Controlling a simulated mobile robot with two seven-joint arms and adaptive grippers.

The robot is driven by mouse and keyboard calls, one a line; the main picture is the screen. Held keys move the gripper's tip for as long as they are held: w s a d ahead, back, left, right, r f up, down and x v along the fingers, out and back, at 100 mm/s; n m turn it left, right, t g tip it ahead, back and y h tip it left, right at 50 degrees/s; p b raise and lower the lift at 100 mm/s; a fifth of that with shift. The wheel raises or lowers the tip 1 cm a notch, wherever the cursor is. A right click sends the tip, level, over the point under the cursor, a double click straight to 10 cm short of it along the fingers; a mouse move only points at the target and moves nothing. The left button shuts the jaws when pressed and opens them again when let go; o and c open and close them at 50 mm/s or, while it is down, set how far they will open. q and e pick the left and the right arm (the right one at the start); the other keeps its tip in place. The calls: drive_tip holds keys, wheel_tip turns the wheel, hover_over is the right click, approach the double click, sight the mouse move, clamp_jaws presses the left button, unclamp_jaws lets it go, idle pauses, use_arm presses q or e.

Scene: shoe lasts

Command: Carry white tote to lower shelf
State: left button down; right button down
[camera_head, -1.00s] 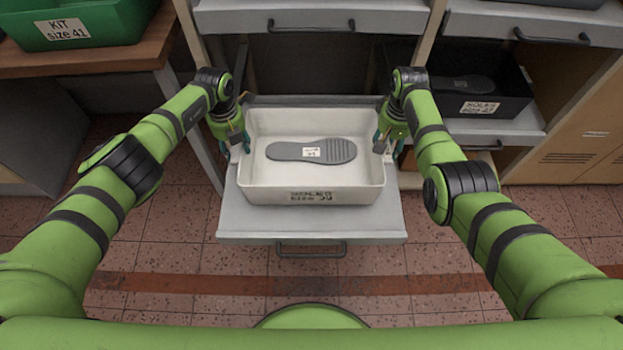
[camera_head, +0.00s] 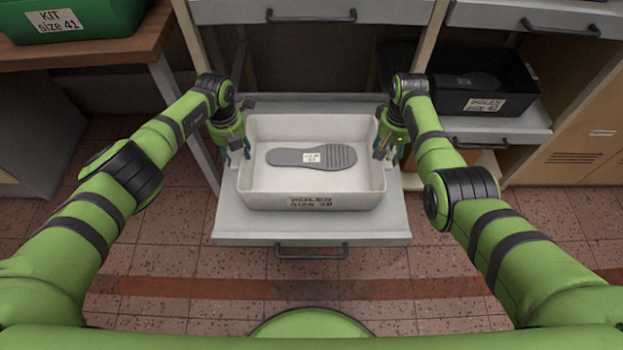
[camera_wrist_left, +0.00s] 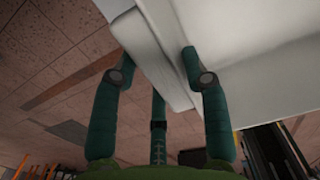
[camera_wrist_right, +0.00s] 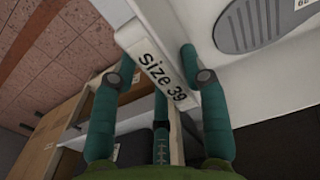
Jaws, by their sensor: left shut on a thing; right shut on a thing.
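The white tote (camera_head: 312,186) is upright over the pulled-out grey lower shelf (camera_head: 232,228). I cannot tell whether its base touches the shelf. A grey shoe sole (camera_head: 335,158) with a small white label lies inside it. The tote's front label reads SOLES size 39. My left gripper (camera_head: 236,156) is shut on the tote's left wall, and the left wrist view shows its teal fingers astride the white rim (camera_wrist_left: 150,60). My right gripper (camera_head: 388,150) is shut on the right wall; the right wrist view shows its fingers around the rim beside a "size 39" label (camera_wrist_right: 160,75).
A grey drawer front (camera_head: 312,12) hangs above and behind the tote. A black bin (camera_head: 485,92) labelled SOLES stands on a shelf to the right. A green KIT size 41 box (camera_head: 110,20) is on a wooden table at the left. The tiled floor in front is clear.

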use_arm(q)
drive_tip(key=shift+a+f, duration=0.15)
drive_tip(key=shift+f, duration=0.35)
use_arm(e)
drive_tip(key=shift+f, duration=0.45)
use_arm(q)
drive_tip(key=c, duration=0.6)
unclamp_jaws()
drive_tip(key=shift+r, duration=0.2)
drive_tip(key=shift+c, duration=0.2)
use_arm(e)
drive_tip(key=c, duration=0.7)
unclamp_jaws()
drive_tip(key=shift+r, duration=0.2)
drive_tip(key=shift+o, duration=0.2)
use_arm(q)
drive_tip(key=shift+w+r, duration=0.1)
drive_tip(key=shift+r, duration=0.45)
use_arm(e)
drive_tip(key=shift+r, duration=0.5)
use_arm(q)
wheel_tip(320, 180, up, 11)
use_arm(e)
wheel_tip(320, 180, up, 11)
